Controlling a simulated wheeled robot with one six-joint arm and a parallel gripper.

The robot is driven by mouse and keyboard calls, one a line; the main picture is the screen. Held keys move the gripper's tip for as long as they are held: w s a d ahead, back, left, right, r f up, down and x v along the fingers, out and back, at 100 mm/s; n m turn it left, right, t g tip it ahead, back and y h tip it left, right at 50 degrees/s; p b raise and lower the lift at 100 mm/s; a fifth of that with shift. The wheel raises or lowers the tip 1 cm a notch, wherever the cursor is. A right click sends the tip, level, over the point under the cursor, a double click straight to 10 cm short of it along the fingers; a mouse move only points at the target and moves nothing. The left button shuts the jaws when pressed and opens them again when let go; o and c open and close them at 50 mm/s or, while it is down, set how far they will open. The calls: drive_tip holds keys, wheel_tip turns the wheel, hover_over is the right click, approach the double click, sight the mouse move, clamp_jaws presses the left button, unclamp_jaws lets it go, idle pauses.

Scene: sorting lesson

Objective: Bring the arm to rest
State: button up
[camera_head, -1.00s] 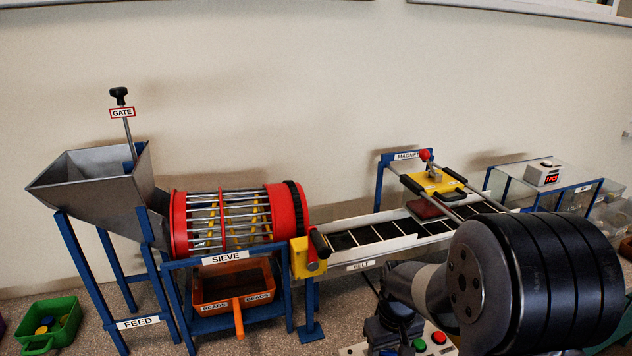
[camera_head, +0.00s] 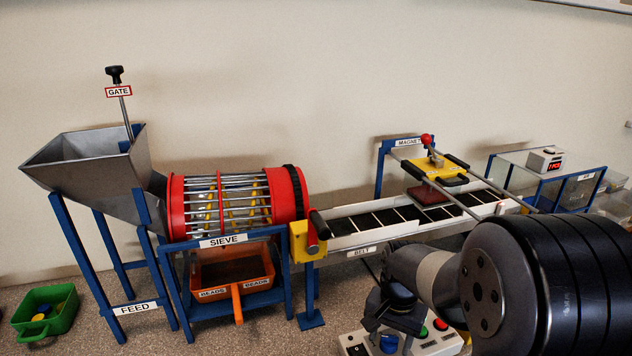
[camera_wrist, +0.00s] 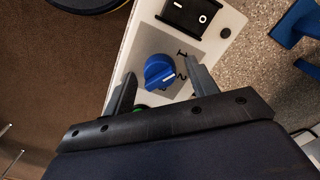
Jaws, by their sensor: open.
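My arm fills the lower right of the head view, its large dark joint in front. My gripper (camera_head: 398,318) is low there, above the white control panel (camera_head: 438,345). In the wrist view my gripper (camera_wrist: 158,78) is open, its two fingers apart with nothing between them but a view of the blue knob (camera_wrist: 160,72) on the panel. The knob's white mark points toward the printed numbers. Whether the fingers touch the panel cannot be told.
The feed hopper (camera_head: 95,165), sieve drum (camera_head: 235,205), belt (camera_head: 400,222) and magnet plate (camera_head: 435,172) stand along the wall. An orange beads bin (camera_head: 237,288) sits under the sieve. A green bin (camera_head: 62,322) is on the floor, left. A black rocker switch (camera_wrist: 190,15) is beside the knob.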

drive_tip(key=shift+f+m+b, duration=0.1)
drive_tip(key=shift+m+b, duration=0.4)
drive_tip(key=shift+m, duration=0.7)
wheel_tip(320, 180, up, 11)
drive_tip(key=p, duration=0.2)
drive_tip(key=shift+p, duration=0.3)
drive_tip(key=shift+f, duration=0.1)
